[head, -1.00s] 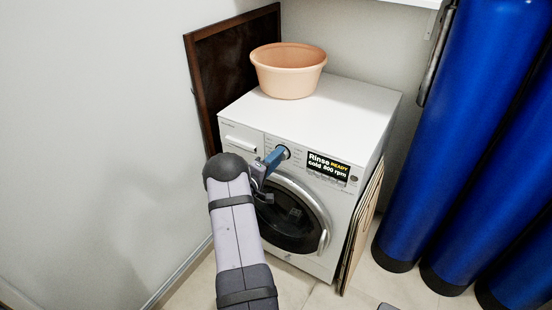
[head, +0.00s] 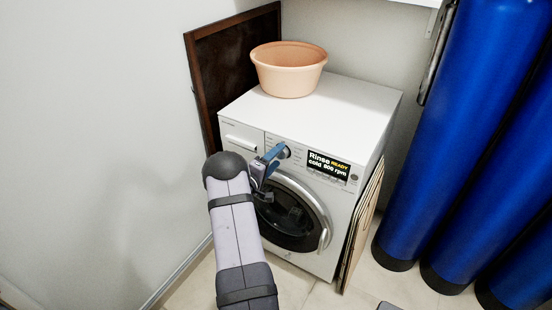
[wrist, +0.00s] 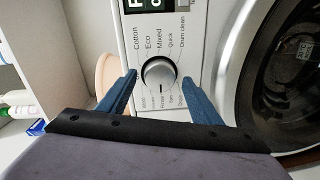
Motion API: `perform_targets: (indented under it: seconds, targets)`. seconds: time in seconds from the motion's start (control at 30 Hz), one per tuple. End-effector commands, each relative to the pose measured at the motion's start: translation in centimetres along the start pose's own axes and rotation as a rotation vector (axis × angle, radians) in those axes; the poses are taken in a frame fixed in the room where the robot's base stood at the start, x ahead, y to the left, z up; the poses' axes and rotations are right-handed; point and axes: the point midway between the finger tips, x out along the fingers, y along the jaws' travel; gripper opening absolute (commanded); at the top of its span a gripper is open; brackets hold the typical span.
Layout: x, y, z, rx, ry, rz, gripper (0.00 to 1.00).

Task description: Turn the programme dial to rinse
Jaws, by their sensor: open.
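The programme dial (wrist: 158,74) is a round silver knob on the washing machine's (head: 312,105) front panel. In the wrist view it sits between my gripper's (wrist: 157,80) two blue fingers, with a gap on each side. Its dark mark points down toward the gripper. The display (head: 327,166) reads "Rinse READY cold 800 rpm".
A peach basin (head: 288,70) stands on top of the machine. The round door (head: 292,215) is shut, below the panel. A dark framed board (head: 204,85) leans on the left wall. Tall blue cylinders (head: 450,130) stand at the right, and flat panels (head: 361,225) lean at the machine's right side.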

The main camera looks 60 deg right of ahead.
Motion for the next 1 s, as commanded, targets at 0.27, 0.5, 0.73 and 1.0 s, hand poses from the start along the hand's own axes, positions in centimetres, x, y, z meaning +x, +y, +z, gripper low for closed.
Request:
perform_targets:
  seconds: [0.27,0.5,0.73,1.0]
  targets:
    - [-3.0,-0.1,-0.2,-0.001,0.004,-0.002,0.59]
    - [-6.0,-0.1,-0.1,-0.001,0.003,-0.001,0.59]
    - [-7.1,0.0,0.0,0.0,0.001,-0.001,0.59]
    - [-7.1,0.0,0.0,0.0,0.001,-0.001,0.59]
